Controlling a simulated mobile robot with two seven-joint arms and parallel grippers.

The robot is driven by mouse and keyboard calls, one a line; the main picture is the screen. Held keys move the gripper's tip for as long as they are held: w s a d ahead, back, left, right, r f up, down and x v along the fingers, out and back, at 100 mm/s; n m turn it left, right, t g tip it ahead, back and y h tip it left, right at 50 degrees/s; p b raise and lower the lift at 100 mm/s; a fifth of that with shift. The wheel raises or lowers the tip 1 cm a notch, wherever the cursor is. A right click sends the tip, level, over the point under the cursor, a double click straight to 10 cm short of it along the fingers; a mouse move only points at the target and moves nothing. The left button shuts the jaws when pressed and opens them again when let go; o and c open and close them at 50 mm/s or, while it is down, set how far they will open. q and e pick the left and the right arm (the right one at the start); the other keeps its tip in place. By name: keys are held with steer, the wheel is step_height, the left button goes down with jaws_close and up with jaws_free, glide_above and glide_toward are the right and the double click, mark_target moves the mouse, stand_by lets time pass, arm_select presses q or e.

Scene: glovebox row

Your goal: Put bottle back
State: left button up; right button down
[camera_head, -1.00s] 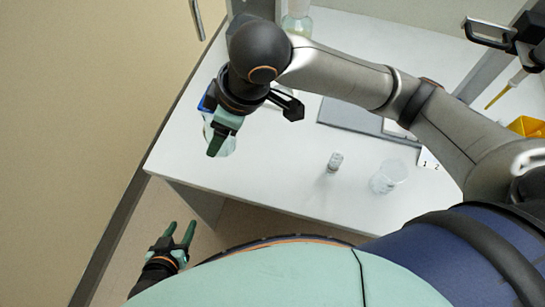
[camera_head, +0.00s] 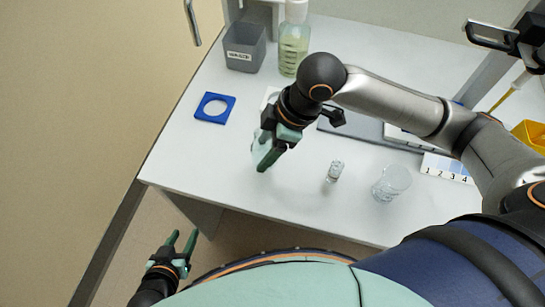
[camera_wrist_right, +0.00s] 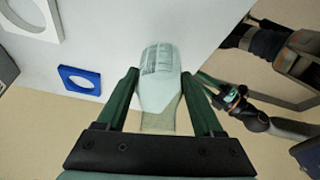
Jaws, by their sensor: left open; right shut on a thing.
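A pale, see-through bottle (camera_wrist_right: 158,80) with printed lines on its side lies between the fingers of my right gripper (camera_wrist_right: 163,100), which is shut on its narrower part. In the head view my right gripper (camera_head: 268,150) is over the table's front left part, and the bottle (camera_head: 258,146) shows only partly behind the fingers. A blue square holder (camera_head: 229,107) with a round empty hole lies on the table to the left of the gripper. It also shows in the wrist view (camera_wrist_right: 92,78). My left gripper (camera_head: 177,247) is open and empty, low beyond the table's front edge.
A grey bin (camera_head: 245,50) and a larger bottle with greenish content (camera_head: 293,48) stand at the back. A small clear vial (camera_head: 335,170) and a glass beaker (camera_head: 392,184) stand right of the gripper. A white holed holder (camera_wrist_right: 30,18) is near the blue one.

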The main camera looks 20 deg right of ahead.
steer(key=shift+w+d+f, duration=0.1)
steer(key=shift+d+f, duration=0.5)
steer(key=shift+f, duration=0.15)
steer(key=f+b, duration=0.1)
steer(key=f, duration=0.2)
steer(key=shift+d+f, duration=0.15)
steer(key=shift+d, duration=0.05)
steer(key=shift+c, duration=0.2)
jaws_free()
steer(key=shift+f, duration=0.15)
